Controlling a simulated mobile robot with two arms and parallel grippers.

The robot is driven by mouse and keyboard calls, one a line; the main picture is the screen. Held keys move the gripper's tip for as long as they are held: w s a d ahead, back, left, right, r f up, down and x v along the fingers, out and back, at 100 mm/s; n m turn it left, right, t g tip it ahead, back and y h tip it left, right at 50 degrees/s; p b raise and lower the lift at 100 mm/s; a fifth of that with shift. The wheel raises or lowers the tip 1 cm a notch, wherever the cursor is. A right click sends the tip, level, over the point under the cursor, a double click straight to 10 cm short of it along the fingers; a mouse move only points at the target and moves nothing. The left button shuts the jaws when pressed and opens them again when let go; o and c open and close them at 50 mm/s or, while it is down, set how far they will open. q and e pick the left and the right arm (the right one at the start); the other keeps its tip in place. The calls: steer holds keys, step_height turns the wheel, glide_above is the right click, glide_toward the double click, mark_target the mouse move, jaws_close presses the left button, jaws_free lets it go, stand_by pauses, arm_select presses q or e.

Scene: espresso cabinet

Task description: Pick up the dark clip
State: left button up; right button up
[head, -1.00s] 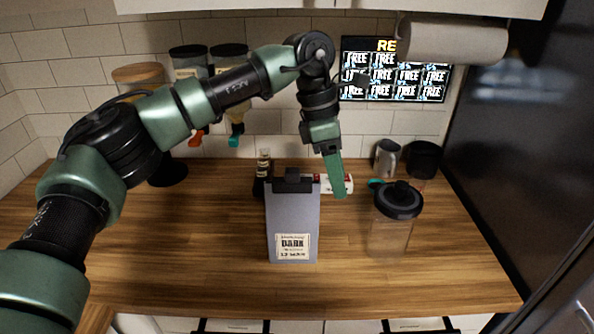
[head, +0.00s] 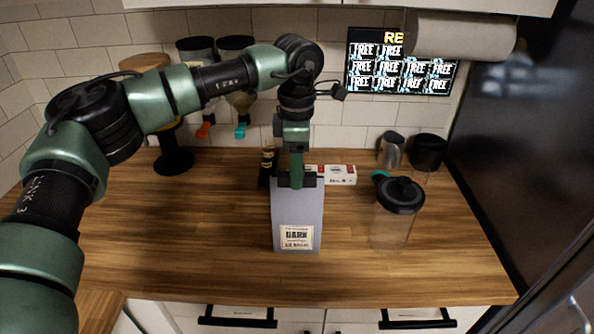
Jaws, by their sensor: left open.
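The dark clip (head: 310,180) sits across the top of a grey coffee bag (head: 298,210) with a "DARK" label, which stands upright on the wooden counter. My left gripper (head: 297,182) points down right at the clip, and its green finger covers the clip's middle. The left gripper is open, seen edge-on so only one finger shows clearly. Whether it touches the clip I cannot tell. My right gripper is not in view.
A clear lidded jar (head: 398,208) stands right of the bag. A small dark bottle (head: 269,165) and a white-and-red box (head: 335,174) lie close behind the bag. A metal pitcher (head: 391,150) and a black cup (head: 428,152) stand at the back right. The counter's left front is clear.

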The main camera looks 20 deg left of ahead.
arm_select(q)
jaws_close()
steer(key=shift+r, duration=0.1)
